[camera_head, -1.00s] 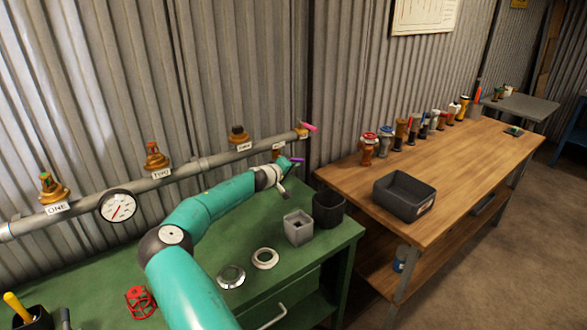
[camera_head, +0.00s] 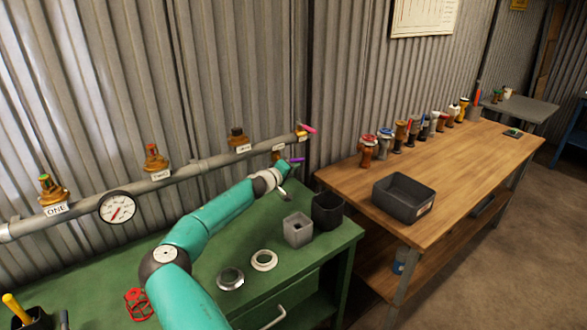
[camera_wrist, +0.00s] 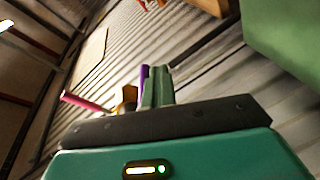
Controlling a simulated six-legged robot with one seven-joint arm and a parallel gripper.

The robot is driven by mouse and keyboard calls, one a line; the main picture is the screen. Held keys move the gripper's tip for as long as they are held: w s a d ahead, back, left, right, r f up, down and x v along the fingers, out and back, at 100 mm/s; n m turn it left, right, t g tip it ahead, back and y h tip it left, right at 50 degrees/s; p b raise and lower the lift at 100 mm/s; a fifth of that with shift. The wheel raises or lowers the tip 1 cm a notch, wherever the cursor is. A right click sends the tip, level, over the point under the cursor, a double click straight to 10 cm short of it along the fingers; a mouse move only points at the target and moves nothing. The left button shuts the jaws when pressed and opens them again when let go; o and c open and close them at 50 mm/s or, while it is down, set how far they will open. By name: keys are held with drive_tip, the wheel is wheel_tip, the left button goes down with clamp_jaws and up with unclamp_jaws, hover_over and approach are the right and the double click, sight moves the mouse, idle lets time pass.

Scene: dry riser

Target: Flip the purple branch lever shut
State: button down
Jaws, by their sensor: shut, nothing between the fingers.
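The purple lever (camera_head: 296,160) sits on a short branch below the right end of the grey pipe (camera_head: 206,163). In the head view my gripper (camera_head: 287,170) is right beside it, at the lever's lower left. In the wrist view the purple lever (camera_wrist: 144,76) stands just left of my shut, empty fingers (camera_wrist: 158,84), partly hidden behind them. I cannot tell whether they touch. A pink lever (camera_head: 308,128) is at the pipe's end above and also shows in the wrist view (camera_wrist: 82,101).
A pressure gauge (camera_head: 117,208) and several brass valves are on the pipe along the corrugated wall. On the green bench stand a grey square cup (camera_head: 297,230) and a dark pot (camera_head: 327,210). A wooden table (camera_head: 450,180) with a dark bin (camera_head: 404,197) is at right.

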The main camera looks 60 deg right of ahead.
drive_tip(key=shift+d+r+h, duration=0.15)
drive_tip(key=shift+r+h, duration=0.15)
drive_tip(key=shift+h, duration=0.2)
idle(1.9)
drive_tip(key=shift+f, duration=0.1)
idle(0.6)
drive_tip(key=a+f, duration=0.2)
drive_tip(key=a, duration=0.1)
drive_tip(key=w+a+f, duration=0.1)
drive_tip(key=a+f, duration=0.2)
drive_tip(key=w+a+f, duration=0.1)
drive_tip(key=a+f, duration=0.2)
drive_tip(key=shift+w+a, duration=0.15)
drive_tip(key=shift+w, duration=0.05)
idle(0.7)
